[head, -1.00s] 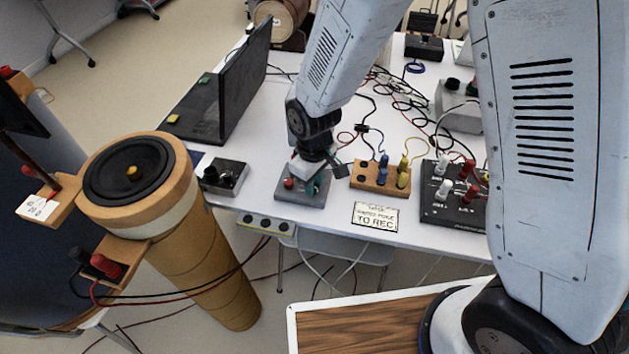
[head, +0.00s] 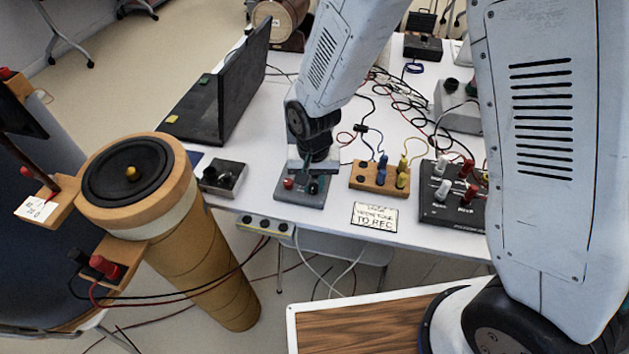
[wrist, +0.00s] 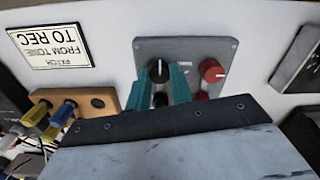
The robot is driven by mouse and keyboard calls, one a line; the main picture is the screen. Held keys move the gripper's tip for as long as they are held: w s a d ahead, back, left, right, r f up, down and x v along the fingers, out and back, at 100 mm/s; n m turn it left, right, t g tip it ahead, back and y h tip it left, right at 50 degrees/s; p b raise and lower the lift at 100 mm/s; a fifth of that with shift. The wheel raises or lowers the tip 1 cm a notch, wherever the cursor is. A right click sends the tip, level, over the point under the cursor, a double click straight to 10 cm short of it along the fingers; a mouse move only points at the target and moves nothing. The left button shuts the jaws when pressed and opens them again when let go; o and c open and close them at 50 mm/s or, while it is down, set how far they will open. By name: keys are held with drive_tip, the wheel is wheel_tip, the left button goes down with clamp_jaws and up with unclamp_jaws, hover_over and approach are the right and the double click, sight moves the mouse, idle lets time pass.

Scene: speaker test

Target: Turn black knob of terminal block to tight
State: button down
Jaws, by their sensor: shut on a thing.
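The terminal block is a grey plate (head: 287,197) near the front edge of the white table in the head view. It also shows below my gripper in the wrist view (wrist: 215,48). Its black knob (wrist: 158,70), with a white pointer line, sits between the two teal fingers of my gripper (wrist: 160,78). The fingers are shut on the knob's sides. A red knob (wrist: 212,70) stands beside it, clear of the fingers. Other black and red parts behind are partly hidden by the fingers and gripper body. In the head view, my wrist hides part of the block.
A wooden block with blue and yellow plugs (head: 366,185) stands close right of the terminal block. A small dark box (head: 223,178) and a laptop (head: 215,105) are on the left. A sign (head: 375,216) and a panel of white and red posts (head: 455,195) lie to the right.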

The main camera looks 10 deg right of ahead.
drive_tip(key=m, duration=0.4)
drive_tip(key=shift+s+d+f+m, duration=0.1)
drive_tip(key=shift+s+m, duration=0.05)
drive_tip(key=shift+m, duration=0.15)
drive_tip(key=m, duration=0.4)
drive_tip(key=shift+m, duration=0.3)
drive_tip(key=m, duration=0.4)
drive_tip(key=shift+s+m, duration=0.1)
drive_tip(key=shift+m, duration=1.9)
drive_tip(key=c, duration=1.2)
unclamp_jaws()
drive_tip(key=shift+c, duration=0.2)
